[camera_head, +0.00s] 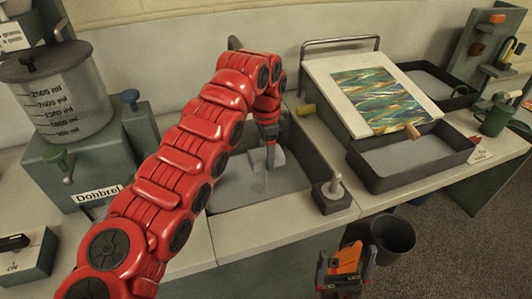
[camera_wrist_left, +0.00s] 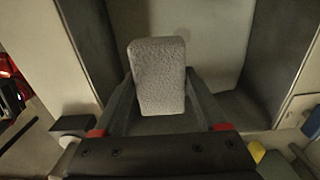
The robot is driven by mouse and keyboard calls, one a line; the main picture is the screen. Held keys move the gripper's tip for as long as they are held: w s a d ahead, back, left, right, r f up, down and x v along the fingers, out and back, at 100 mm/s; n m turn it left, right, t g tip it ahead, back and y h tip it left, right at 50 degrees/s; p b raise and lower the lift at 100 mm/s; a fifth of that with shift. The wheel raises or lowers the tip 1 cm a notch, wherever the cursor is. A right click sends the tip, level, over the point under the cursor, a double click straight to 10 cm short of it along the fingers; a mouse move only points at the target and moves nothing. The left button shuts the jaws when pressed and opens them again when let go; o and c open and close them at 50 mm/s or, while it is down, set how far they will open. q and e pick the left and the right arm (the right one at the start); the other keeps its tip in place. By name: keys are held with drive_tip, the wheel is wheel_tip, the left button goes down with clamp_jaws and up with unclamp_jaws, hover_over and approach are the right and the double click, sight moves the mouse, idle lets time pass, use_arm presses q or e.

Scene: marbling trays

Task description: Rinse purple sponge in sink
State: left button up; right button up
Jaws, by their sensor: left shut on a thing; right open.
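My left gripper (camera_head: 270,146) points down into the grey sink (camera_head: 292,183) in the head view. It is shut on a pale greyish block, the sponge (camera_wrist_left: 157,75), which sits between its two fingers in the left wrist view. The sponge looks grey with little purple showing. In the head view the sponge is small and partly hidden by the gripper, within the basin's outline. Whether it touches the sink bottom I cannot tell. My right gripper (camera_head: 342,268) is open, low in front of the counter, with an orange part showing at it.
A clear measuring tank (camera_head: 60,95) stands on a grey block at the left. A small grey post on a base (camera_head: 334,192) stands right of the sink. A marbled sheet (camera_head: 376,98) lies on a sloping board beside a dark tray (camera_head: 412,160). A bin (camera_head: 392,238) stands on the floor.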

idle(0.5)
use_arm(q)
drive_tip(key=shift+r+p, duration=1.65)
drive_tip(key=shift+r, duration=0.85)
